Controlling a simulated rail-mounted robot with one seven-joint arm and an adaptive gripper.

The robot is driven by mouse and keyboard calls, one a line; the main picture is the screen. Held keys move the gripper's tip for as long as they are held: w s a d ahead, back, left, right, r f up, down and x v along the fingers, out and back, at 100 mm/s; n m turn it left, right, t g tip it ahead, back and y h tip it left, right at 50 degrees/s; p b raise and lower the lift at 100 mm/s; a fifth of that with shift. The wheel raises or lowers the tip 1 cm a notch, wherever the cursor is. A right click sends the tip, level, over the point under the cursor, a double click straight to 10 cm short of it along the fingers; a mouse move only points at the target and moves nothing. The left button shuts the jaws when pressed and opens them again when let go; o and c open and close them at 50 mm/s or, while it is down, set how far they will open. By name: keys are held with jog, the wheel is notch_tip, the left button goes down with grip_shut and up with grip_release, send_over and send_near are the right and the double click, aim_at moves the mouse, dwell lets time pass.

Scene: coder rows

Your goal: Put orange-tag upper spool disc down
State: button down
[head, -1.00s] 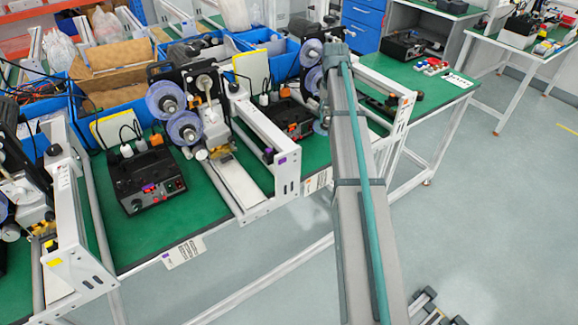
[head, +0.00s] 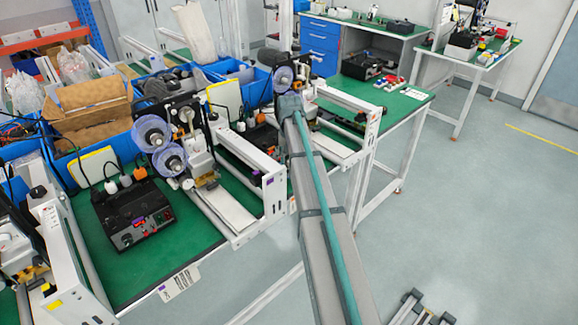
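The orange-tag machine, with a small orange tag (head: 373,110) on its white end frame, stands on the far part of the green bench. Its upper spool disc (head: 283,78) is a translucent blue-violet disc just above and behind the end of my arm. The lower disc of that machine is hidden behind my arm. My arm reaches up from the bottom of the head view to this machine. My gripper is hidden behind the arm's far end, so I cannot see whether it holds anything.
The purple-tag machine (head: 268,182) stands nearer, with two spool discs (head: 152,133) and a black control box (head: 133,213) beside it. Blue bins (head: 108,126) line the back. A yellow-tag machine (head: 50,225) is at left.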

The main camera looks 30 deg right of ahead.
jog(key=shift+f+p, duration=0.35)
jog(key=shift+f, duration=1.35)
jog(key=c, duration=0.8)
grip_release()
notch_tip(320, 180, up, 12)
jog(key=shift+r+b, duration=0.1)
jog(key=shift+b, duration=1.05)
